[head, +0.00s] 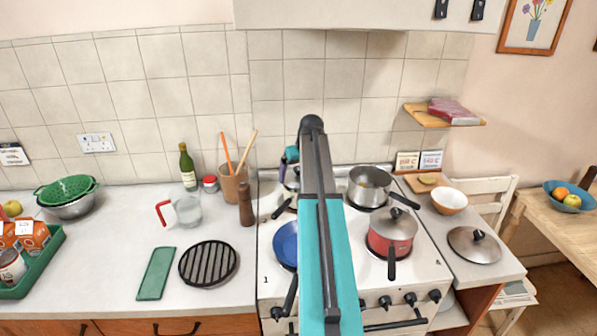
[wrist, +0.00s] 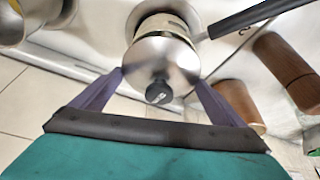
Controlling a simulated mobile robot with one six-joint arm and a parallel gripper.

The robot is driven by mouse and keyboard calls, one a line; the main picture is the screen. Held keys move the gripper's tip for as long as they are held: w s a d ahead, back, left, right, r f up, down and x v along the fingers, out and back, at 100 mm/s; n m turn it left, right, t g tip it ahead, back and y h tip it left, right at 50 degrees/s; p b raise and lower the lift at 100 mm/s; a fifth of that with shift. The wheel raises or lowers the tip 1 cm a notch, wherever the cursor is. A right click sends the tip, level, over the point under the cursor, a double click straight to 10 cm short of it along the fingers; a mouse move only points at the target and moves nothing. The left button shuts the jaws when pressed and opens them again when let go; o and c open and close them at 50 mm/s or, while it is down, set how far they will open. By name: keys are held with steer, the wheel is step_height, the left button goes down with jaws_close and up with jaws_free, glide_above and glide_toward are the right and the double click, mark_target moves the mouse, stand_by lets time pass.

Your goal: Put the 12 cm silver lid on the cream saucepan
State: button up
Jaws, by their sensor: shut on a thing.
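The silver lid (wrist: 165,58) with a black knob (wrist: 158,92) is between the purple fingertips of my gripper (wrist: 160,78) in the wrist view. The fingers are shut on it at opposite sides of its rim. The cream saucepan (wrist: 163,22) is just beyond the lid, with its dark handle (wrist: 250,18) out to the right. The lid hides part of the pan; I cannot tell whether it touches the rim. In the head view my arm largely hides the pan at the hob's back left; its black handle (head: 282,208) shows.
A steel pan (head: 370,186) and a red lidded pot (head: 391,230) stand on the right of the hob, a blue pan (head: 286,244) at front left. A pepper mill (head: 245,204) and utensil pot (head: 234,186) stand close left. Another lid (head: 474,245) lies at right.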

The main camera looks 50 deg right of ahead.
steer(key=shift+f, duration=0.45)
steer(key=shift+f+b, duration=0.4)
steer(key=shift+f, duration=0.25)
stand_by(2.4)
stand_by(0.3)
steer(key=o, duration=0.8)
steer(key=shift+c, duration=0.2)
steer(key=shift+r, duration=0.2)
steer(key=shift+r+p, duration=1.7)
steer(key=shift+r, duration=1.65)
